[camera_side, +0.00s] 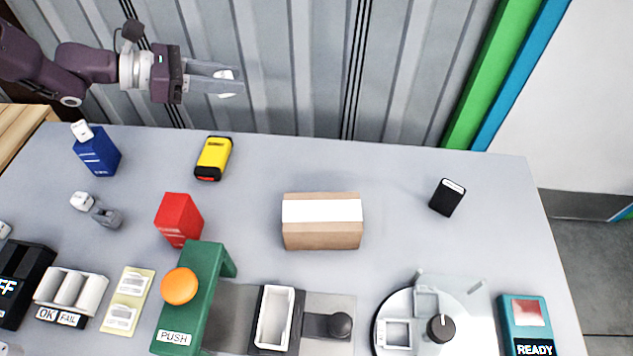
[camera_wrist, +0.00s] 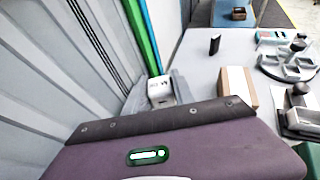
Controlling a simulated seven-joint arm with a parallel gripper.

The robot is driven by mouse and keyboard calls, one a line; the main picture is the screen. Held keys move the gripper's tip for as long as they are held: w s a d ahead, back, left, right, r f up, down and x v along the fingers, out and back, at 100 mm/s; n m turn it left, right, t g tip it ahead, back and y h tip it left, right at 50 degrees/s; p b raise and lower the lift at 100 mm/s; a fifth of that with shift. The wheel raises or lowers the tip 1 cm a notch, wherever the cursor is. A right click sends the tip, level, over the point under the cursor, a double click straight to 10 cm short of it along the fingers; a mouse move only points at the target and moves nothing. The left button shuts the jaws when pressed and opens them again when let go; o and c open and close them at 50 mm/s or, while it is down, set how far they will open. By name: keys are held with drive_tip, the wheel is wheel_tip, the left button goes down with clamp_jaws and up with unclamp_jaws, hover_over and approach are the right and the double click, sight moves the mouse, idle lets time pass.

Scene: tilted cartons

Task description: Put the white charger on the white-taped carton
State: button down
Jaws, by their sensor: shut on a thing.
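My gripper (camera_side: 228,82) is raised at the upper left of the side view, behind the table's back edge. It is shut on a small white block, the white charger (camera_side: 224,74), which shows between the fingers. In the wrist view the white charger (camera_wrist: 159,89) has small dark print on its top. The white-taped carton (camera_side: 322,235) is a brown box with a wide white band along its top, near the middle of the table. It also shows in the wrist view (camera_wrist: 233,88), to the right of my gripper. Its top is bare.
A yellow device (camera_side: 213,158), a red box (camera_side: 179,220) and a blue box (camera_side: 97,155) with a white block on top stand left of the carton. A black block (camera_side: 447,197) stands right. A green PUSH stand (camera_side: 190,300) is in front. A corrugated wall (camera_side: 300,70) rises behind.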

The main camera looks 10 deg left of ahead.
drive_tip(key=s+d+m+g+h, duration=0.1)
drive_tip(key=s+d+m+g, duration=0.15)
drive_tip(key=s+d, duration=0.55)
drive_tip(key=m+g, duration=0.3)
hover_over(325, 211)
drive_tip(key=shift+n, duration=0.25)
wheel_tip(325, 211, down, 15)
drive_tip(key=shift+r, duration=0.1)
drive_tip(key=c, duration=1.1)
unclamp_jaws()
drive_tip(key=shift+f, duration=0.2)
drive_tip(key=shift+o, duration=0.2)
drive_tip(key=shift+r, duration=0.1)
